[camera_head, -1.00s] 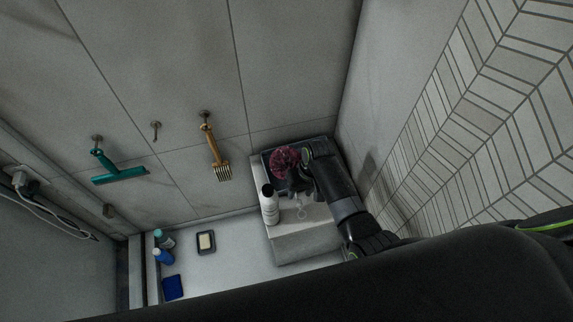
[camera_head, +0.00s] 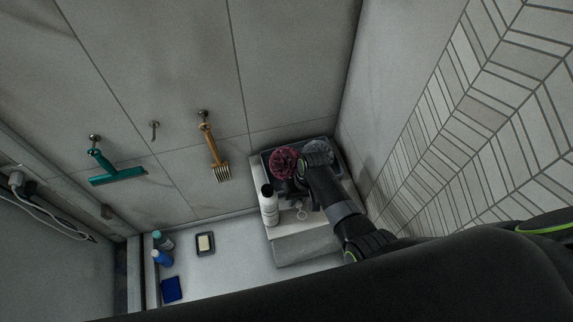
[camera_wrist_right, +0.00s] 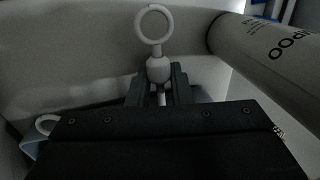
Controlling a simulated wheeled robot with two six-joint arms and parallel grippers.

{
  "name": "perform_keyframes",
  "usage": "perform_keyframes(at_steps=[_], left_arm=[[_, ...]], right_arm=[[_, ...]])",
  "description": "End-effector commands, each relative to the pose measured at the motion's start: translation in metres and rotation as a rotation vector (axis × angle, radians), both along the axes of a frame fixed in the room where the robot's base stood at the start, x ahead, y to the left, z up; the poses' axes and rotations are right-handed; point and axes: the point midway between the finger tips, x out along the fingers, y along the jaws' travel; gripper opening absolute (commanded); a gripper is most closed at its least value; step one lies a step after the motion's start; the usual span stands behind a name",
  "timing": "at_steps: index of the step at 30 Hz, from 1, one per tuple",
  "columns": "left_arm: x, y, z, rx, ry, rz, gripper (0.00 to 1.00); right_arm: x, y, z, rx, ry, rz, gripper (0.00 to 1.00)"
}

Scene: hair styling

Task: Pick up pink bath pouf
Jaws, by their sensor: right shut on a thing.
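The pink bath pouf (camera_head: 283,163) is a dark pink ruffled ball at the box in the corner. My right gripper (camera_head: 298,190) is just below it in the head view, largely hidden by its own wrist. In the right wrist view my right gripper (camera_wrist_right: 159,88) is shut on a white bead below a white ring (camera_wrist_right: 154,24), which looks like the pouf's handle. The ring also shows in the head view (camera_head: 302,214). The pouf itself is not visible in the wrist view. My left gripper is out of view.
A grey pouf (camera_head: 318,148) lies right of the pink one, beside my wrist. A white shampoo bottle (camera_head: 269,205) stands close on the left and shows in the wrist view (camera_wrist_right: 272,55). A soap dish (camera_head: 205,244) lies further left. Walls enclose the corner.

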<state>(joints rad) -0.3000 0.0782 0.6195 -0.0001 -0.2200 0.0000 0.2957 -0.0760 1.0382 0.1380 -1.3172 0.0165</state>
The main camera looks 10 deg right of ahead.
Motion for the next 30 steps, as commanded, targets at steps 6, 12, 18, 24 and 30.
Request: perform_keyframes(at_steps=[6, 12, 18, 24, 30], left_arm=[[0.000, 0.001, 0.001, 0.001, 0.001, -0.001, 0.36], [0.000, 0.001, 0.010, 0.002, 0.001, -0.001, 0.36], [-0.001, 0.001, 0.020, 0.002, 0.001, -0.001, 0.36], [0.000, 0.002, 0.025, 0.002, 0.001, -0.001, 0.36], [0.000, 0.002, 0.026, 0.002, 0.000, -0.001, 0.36]], right_arm=[[0.000, 0.000, 0.002, 0.000, 0.000, 0.000, 0.01], [0.001, 0.000, 0.027, 0.000, -0.004, 0.000, 0.01], [0.001, 0.000, 0.064, 0.000, -0.004, -0.001, 0.01], [0.001, 0.000, 0.091, 0.000, -0.003, -0.001, 0.01], [0.000, 0.000, 0.100, 0.000, 0.000, 0.000, 0.01]])
